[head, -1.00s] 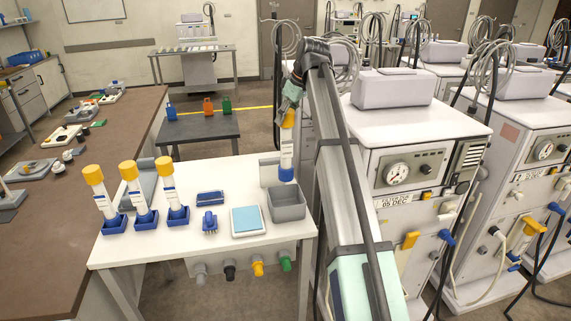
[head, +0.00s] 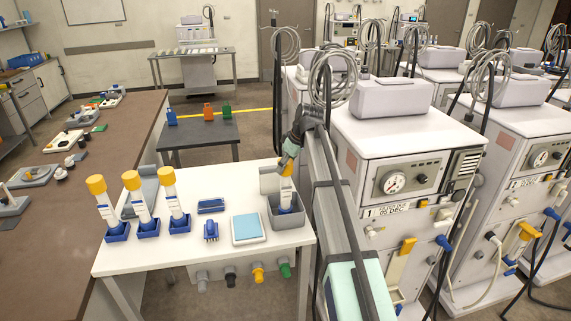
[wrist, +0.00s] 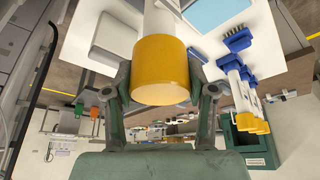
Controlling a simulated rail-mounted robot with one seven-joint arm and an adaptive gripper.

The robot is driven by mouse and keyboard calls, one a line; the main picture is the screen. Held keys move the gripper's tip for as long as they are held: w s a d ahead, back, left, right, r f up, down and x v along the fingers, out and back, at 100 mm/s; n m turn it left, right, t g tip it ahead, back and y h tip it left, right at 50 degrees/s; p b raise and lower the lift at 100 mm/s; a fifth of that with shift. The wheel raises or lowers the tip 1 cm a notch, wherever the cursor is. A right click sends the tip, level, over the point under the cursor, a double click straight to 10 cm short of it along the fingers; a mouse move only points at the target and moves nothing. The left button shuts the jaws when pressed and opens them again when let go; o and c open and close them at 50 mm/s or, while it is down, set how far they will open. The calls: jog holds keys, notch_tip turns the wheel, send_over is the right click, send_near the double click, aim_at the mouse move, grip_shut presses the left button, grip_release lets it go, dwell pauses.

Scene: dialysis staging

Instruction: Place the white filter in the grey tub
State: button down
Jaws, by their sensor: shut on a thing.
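The white filter (head: 286,188) has a yellow cap and a blue lower end. It stands roughly upright with its lower part inside the grey tub (head: 288,221), at the right end of the white table. The tub's front wall hides its bottom, so I cannot tell whether it touches the floor. My gripper (head: 288,164) is shut on the filter near the yellow cap, above the tub. In the wrist view the yellow cap (wrist: 162,72) sits between both fingers.
Three similar yellow-capped filters (head: 175,203) stand in blue holders at the table's left. A blue-topped scale (head: 247,228), a blue brush (head: 211,230) and a small blue tray (head: 211,206) lie between. A dialysis machine (head: 395,170) stands close on the right.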

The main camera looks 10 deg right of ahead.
jog(key=shift+f, duration=0.35)
jog(key=shift+c, duration=1.8)
grip_release()
jog(key=b+v, duration=0.3)
jog(key=v, duration=0.9)
